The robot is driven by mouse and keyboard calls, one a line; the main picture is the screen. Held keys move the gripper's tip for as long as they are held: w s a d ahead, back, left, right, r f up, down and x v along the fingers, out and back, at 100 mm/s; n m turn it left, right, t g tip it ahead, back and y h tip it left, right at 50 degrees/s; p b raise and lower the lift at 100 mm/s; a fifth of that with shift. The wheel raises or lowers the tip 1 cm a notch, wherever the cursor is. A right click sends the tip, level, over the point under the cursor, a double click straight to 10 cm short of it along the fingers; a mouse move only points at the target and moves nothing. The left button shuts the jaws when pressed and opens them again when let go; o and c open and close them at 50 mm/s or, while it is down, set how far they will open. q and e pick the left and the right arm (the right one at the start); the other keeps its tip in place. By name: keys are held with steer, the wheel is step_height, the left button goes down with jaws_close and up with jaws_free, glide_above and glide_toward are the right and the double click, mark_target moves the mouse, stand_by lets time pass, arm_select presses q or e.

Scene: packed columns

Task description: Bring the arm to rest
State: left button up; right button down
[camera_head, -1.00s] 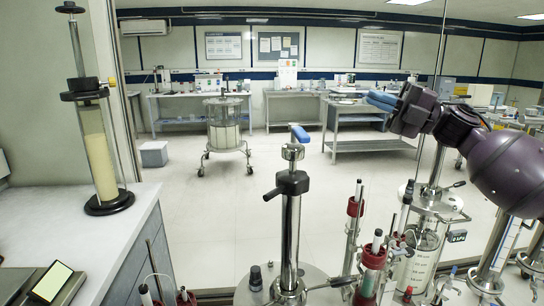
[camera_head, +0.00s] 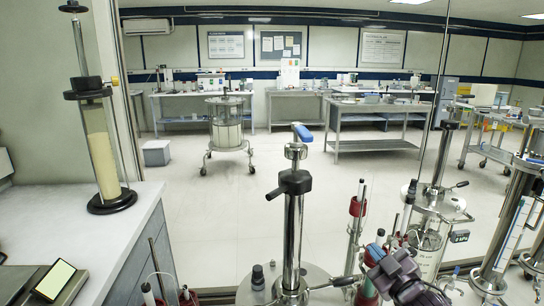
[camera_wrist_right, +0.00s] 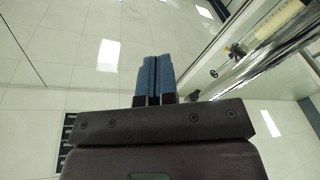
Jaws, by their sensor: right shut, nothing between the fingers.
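My right gripper (camera_head: 377,251) is low in the head view, right of the middle near the bottom edge. Its blue fingers point up and to the left, and the dark wrist behind them runs out of the frame. The fingers are in front of red-collared tubes and partly cover them. In the right wrist view the two blue fingers (camera_wrist_right: 153,80) lie side by side, shut with nothing between them. Pale floor tiles show beyond them. My left gripper is not in the head view.
A steel column (camera_head: 293,220) with a blue-handled valve stands left of the gripper. A glass-and-steel vessel (camera_head: 428,238) stands close on its right. A cream-packed column (camera_head: 102,150) is on the left counter (camera_head: 50,225). Open floor (camera_head: 215,220) lies in the middle.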

steer(key=s+d+f+m+g+h, duration=0.2)
steer(key=s+f+m+g+h, duration=0.1)
steer(key=s+f, duration=1)
steer(key=s+d+f+m+g+h, duration=0.1)
steer(key=s+f+m, duration=0.4)
steer(key=s+f, duration=0.8)
steer(key=s+g+h, duration=0.1)
steer(key=s+g, duration=0.1)
steer(key=s, duration=0.2)
steer(key=shift+d+f+m+g+h, duration=0.3)
steer(key=shift+d+g+h, duration=0.1)
